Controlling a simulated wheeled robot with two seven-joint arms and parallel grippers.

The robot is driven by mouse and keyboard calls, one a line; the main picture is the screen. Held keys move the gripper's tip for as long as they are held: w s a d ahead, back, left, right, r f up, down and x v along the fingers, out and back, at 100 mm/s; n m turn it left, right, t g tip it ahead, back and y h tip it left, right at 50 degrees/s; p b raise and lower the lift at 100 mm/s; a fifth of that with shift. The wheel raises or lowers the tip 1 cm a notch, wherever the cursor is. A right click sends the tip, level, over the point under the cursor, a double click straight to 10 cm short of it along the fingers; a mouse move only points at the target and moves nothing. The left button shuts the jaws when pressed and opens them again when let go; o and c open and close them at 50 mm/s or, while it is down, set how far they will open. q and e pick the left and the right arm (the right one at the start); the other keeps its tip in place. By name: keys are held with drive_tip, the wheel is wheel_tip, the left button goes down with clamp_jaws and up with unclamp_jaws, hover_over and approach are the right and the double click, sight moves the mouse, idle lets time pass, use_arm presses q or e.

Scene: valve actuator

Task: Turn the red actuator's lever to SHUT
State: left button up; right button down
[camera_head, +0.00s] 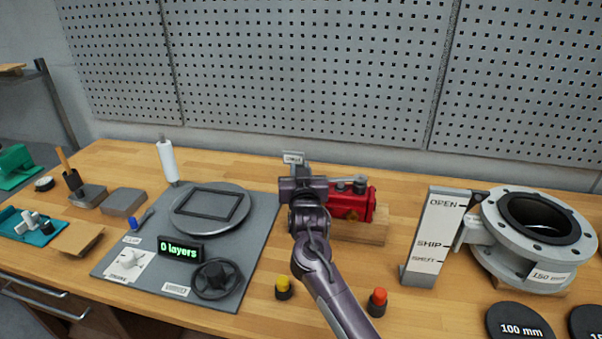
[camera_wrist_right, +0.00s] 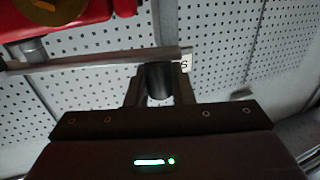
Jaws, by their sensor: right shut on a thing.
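The red actuator (camera_head: 352,203) sits on a wooden block behind my right arm, and its left part is hidden by my gripper. Its red body also shows at the top left of the right wrist view (camera_wrist_right: 75,14). A grey lever (camera_head: 340,181) runs left from its top towards my right gripper (camera_head: 299,176). In the wrist view the lever (camera_wrist_right: 95,61) is a long bar crossing to the fingers. There my right gripper (camera_wrist_right: 160,82) is shut on a dark round handle at the bar's end. SHUT lettering cannot be read at the actuator. My left gripper is not in view.
A small label plate (camera_head: 292,158) stands just behind my gripper. A grey mat (camera_head: 262,222) with a turntable lies left. Yellow (camera_head: 283,287) and red (camera_head: 377,301) knobs stand in front. A marked plate (camera_head: 436,235) and large flanged valve (camera_head: 535,275) stand right. A pegboard is behind.

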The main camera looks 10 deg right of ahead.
drive_tip(key=shift+r, duration=0.15)
drive_tip(key=c, duration=1.3)
unclamp_jaws()
drive_tip(key=shift+s+f, duration=0.2)
drive_tip(key=shift+s, duration=0.2)
drive_tip(key=s+a+b, duration=0.1)
drive_tip(key=s+b, duration=0.1)
drive_tip(key=s, duration=0.4)
drive_tip(key=shift+s+a, duration=0.15)
drive_tip(key=shift+s, duration=0.25)
drive_tip(key=shift+r, duration=0.1)
